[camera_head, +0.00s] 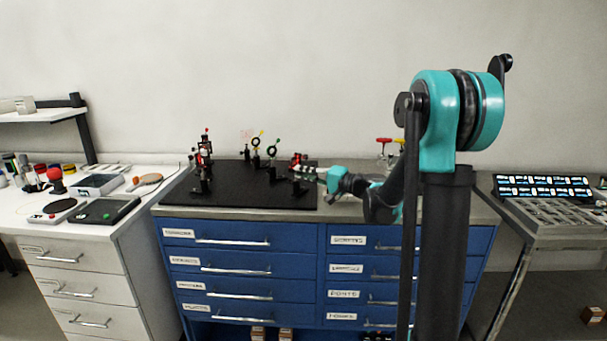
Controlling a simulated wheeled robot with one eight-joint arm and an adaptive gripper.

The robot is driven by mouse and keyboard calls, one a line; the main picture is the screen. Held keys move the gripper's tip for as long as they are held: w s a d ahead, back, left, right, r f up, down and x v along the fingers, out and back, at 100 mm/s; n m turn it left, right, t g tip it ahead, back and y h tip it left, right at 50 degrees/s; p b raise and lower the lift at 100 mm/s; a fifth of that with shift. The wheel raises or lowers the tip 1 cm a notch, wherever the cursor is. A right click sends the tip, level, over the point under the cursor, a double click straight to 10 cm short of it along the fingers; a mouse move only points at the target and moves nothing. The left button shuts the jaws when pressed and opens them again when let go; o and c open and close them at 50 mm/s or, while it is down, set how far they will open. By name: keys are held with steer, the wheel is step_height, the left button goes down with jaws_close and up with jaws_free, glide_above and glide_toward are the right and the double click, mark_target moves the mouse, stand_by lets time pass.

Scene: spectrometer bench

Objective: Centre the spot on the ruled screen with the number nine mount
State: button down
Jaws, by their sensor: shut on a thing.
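A black breadboard (240,198) on the bench carries several small optical mounts. My arm reaches in from the right, and my gripper (307,173) is at the board's right side, shut on a small mount with red parts (297,160). Which part of the mount the fingers hold is too small to tell. No number nine can be read on any mount. A small pale panel on a post (246,137) stands at the back of the board and looks like the ruled screen. Its ruling and any light spot are too small to make out.
Two ring mounts (256,143) (272,151) stand mid-board, and a taller red-and-black mount (205,149) stands at the left. Red-topped items (384,144) stand behind my arm. A white side bench (25,217) holds instruments. The board's front middle is clear.

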steer(key=c, duration=1.5)
jaws_free()
steer(key=v, duration=1.2)
